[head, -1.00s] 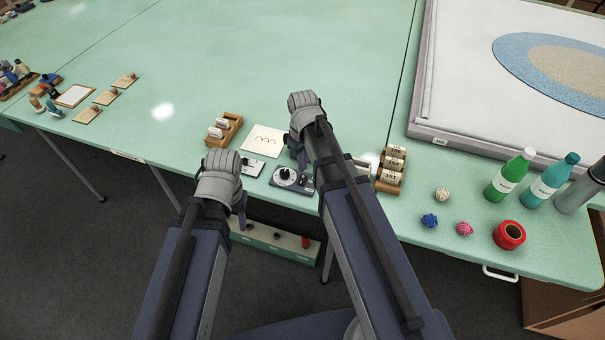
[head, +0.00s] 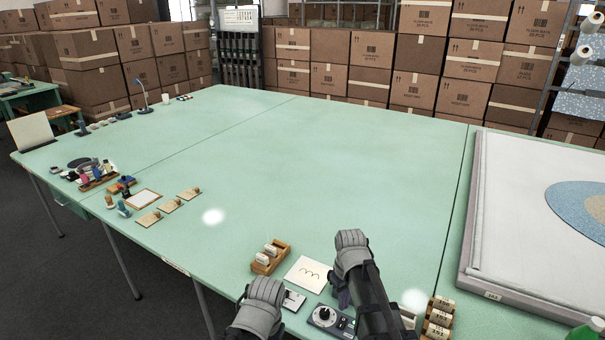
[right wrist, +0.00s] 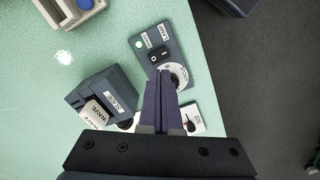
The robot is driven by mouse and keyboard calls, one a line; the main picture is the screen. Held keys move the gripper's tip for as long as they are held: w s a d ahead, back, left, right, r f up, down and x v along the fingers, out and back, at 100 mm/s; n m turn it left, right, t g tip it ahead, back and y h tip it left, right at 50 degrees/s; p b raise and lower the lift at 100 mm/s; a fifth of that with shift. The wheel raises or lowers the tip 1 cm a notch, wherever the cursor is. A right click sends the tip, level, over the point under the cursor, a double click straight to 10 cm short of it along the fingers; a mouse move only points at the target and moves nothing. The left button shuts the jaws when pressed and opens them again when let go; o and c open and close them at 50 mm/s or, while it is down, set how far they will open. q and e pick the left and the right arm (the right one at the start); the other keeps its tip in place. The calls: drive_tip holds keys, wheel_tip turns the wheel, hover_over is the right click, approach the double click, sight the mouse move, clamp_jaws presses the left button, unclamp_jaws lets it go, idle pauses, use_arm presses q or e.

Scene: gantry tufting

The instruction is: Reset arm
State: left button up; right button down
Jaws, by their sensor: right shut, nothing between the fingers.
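My right gripper (head: 340,294) is near the front edge of the green table, beside a small grey dial box (head: 326,317). In the right wrist view its dark fingers (right wrist: 160,100) are together with nothing between them. They overlap a grey box with a rocker switch (right wrist: 155,52) and a dial in that picture; contact cannot be told. My left arm's wrist (head: 262,300) shows at the bottom of the head view, left of the right one. The left gripper's fingers are hidden.
A wooden card rack (head: 270,258) and a card with a squiggle (head: 309,274) lie left of the right gripper. A numbered rack (head: 439,320) stands to its right. A white framed panel (head: 505,215) fills the right side. The table's middle (head: 300,170) is clear.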

drive_tip(key=s+a+m+h, duration=0.1)
drive_tip(key=s+a, duration=0.8)
drive_tip(key=s, duration=0.4)
drive_tip(key=shift+s+a, duration=0.4)
